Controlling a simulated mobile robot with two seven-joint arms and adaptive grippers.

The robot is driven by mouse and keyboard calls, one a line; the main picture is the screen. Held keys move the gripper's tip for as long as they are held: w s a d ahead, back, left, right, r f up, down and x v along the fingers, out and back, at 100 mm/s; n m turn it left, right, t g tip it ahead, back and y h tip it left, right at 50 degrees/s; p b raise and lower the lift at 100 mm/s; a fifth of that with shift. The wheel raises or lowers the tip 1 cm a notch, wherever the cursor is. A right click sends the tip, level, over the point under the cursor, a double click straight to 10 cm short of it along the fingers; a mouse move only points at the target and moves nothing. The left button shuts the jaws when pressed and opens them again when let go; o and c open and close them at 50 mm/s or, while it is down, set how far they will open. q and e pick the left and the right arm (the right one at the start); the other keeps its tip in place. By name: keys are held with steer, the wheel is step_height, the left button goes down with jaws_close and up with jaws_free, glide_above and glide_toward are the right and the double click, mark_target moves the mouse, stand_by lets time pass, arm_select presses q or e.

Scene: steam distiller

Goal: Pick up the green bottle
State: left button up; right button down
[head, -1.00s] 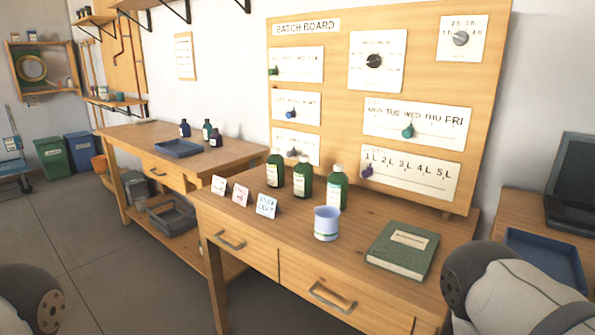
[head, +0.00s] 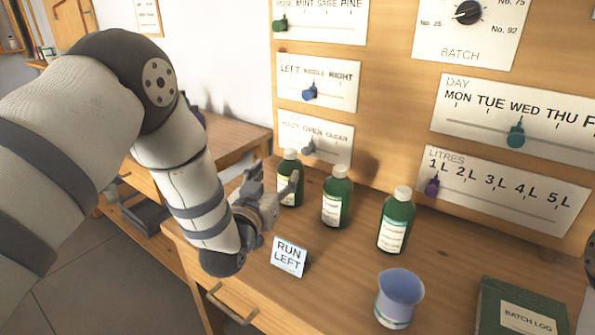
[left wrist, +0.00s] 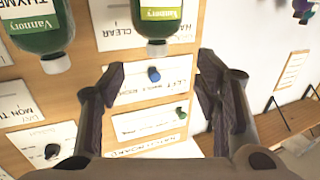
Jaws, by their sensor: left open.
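Three green bottles with white caps and pale labels stand upright in a row on the wooden bench: a left one (head: 289,193), a middle one (head: 337,203) and a right one (head: 396,228). My left gripper (head: 274,182) is open and empty beside the left bottle, one finger overlapping it in the head view. In the left wrist view, which is upside down, the left bottle (left wrist: 155,22) lies ahead of the open fingers (left wrist: 162,66). The middle bottle (left wrist: 40,30) is to one side there, outside the fingers. Contact cannot be told. My right gripper is out of view.
A "RUN LEFT" card (head: 289,256) stands in front of the bottles. A pale blue cup (head: 399,298) and a green batch log book (head: 520,312) are on the bench's right. The batch board (head: 400,120) rises close behind the bottles.

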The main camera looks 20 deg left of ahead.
mark_target(289, 159)
arm_select(q)
steer(key=w, duration=0.6)
steer(key=w+b, duration=0.1)
steer(key=w, duration=0.2)
steer(key=shift+w+d+f, duration=0.1)
steer(key=shift+w+d, duration=0.2)
steer(key=shift+d, duration=0.05)
steer(key=shift+w, duration=0.35)
steer(key=shift+r, duration=0.35)
jaws_close()
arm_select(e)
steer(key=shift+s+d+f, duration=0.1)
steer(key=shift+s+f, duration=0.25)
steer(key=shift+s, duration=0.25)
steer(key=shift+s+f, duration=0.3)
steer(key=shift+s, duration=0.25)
